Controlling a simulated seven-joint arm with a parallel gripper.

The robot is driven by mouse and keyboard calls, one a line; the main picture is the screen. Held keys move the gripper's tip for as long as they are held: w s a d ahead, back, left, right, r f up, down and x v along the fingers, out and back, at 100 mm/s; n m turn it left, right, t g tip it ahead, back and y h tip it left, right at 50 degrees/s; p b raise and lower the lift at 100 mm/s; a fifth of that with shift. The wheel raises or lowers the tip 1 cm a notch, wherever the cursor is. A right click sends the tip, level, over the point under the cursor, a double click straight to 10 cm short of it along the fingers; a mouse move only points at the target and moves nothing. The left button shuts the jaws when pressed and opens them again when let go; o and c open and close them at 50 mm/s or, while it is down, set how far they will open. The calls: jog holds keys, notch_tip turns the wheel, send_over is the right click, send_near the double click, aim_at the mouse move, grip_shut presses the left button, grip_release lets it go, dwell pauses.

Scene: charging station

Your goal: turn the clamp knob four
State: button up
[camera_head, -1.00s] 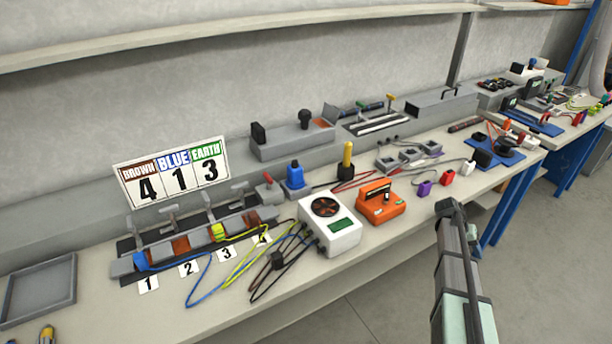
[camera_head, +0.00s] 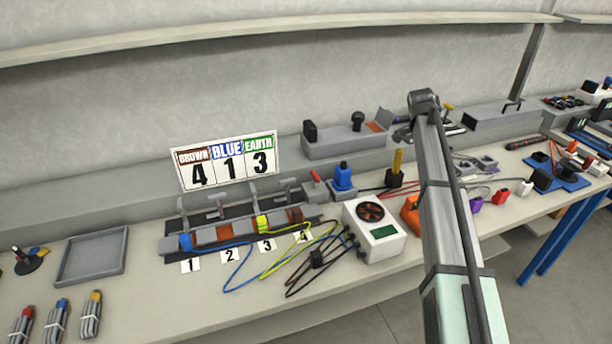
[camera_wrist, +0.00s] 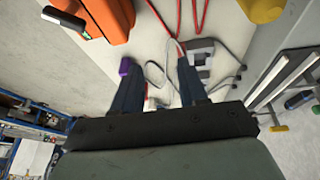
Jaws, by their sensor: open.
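The clamp block (camera_head: 262,226) stands on the bench in the head view, with several grey levers above it and number cards in front. Card four (camera_head: 303,237) lies at its right end. The grey clamp knob four (camera_head: 288,190) appears to be the rightmost lever, above a brown terminal; its detail is too small to tell. A blue plug sits at position 1 and a yellow-green one at position 3. My gripper (camera_wrist: 157,78) is open and empty in the wrist view, over the bench well right of the block. In the head view my arm mostly hides it.
A white meter (camera_head: 383,230) with loose cables stands right of the block. A sign (camera_head: 228,162) reads brown 4, blue 1, earth 3. An orange device (camera_wrist: 98,15) and purple block (camera_wrist: 125,66) are near my gripper. An empty tray (camera_head: 92,258) lies left.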

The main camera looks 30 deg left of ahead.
jog(key=s+a+r+y, duration=0.1)
jog(key=s+a+r, duration=0.15)
jog(key=a, duration=0.45)
jog(key=s+a+r+y, duration=0.1)
jog(key=s+a, duration=0.2)
jog(key=a, duration=0.4)
jog(key=s+a+r+y, duration=0.1)
jog(key=s+a+r, duration=0.1)
jog(key=a, duration=0.5)
jog(key=r+g, duration=0.2)
send_over(287, 179)
jog(key=shift+n+y, duration=0.3)
notch_tip(287, 179, down, 13)
jog(key=shift+f, duration=0.1)
jog(key=shift+c, duration=0.4)
grip_shut()
